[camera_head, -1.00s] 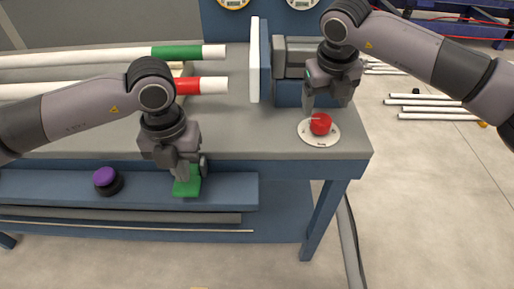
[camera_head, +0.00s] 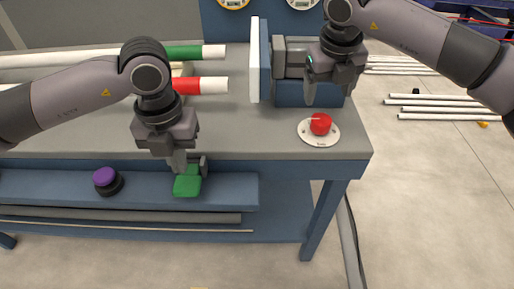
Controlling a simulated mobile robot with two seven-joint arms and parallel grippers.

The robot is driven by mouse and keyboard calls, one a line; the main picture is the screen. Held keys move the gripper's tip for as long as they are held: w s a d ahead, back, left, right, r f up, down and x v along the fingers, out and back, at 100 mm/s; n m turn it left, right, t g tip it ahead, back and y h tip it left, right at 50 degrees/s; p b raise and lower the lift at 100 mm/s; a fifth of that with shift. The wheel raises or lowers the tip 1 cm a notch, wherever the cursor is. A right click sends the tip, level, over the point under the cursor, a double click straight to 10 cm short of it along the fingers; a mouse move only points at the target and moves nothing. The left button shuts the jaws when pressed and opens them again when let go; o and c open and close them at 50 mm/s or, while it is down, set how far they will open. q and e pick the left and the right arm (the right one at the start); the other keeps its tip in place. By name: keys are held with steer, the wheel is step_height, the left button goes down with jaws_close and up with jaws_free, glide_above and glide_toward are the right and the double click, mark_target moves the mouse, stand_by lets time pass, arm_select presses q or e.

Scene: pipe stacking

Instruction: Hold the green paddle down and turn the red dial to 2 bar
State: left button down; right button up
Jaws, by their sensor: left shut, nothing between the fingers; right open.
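The green paddle (camera_head: 187,184) is on the blue shelf below the bench's front edge. My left gripper (camera_head: 179,171) is shut and empty, its tips at the paddle's upper edge. I cannot tell whether they touch it or whether the paddle is pressed down. The red dial (camera_head: 320,124) sits on a round white plate at the bench's front right corner. A pale pointer shows on its left side; the scale marks are too small to read. My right gripper (camera_head: 325,98) is open and empty, above and behind the dial, apart from it.
A purple knob (camera_head: 104,176) on a black base is left of the paddle. White pipes with green (camera_head: 178,52) and red (camera_head: 187,86) bands lie at the bench's back left. A white upright plate (camera_head: 255,60) and a grey-blue block stand behind the dial.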

arm_select(q)
step_height(320, 180, up, 7)
stand_by(0.6)
stand_by(0.4)
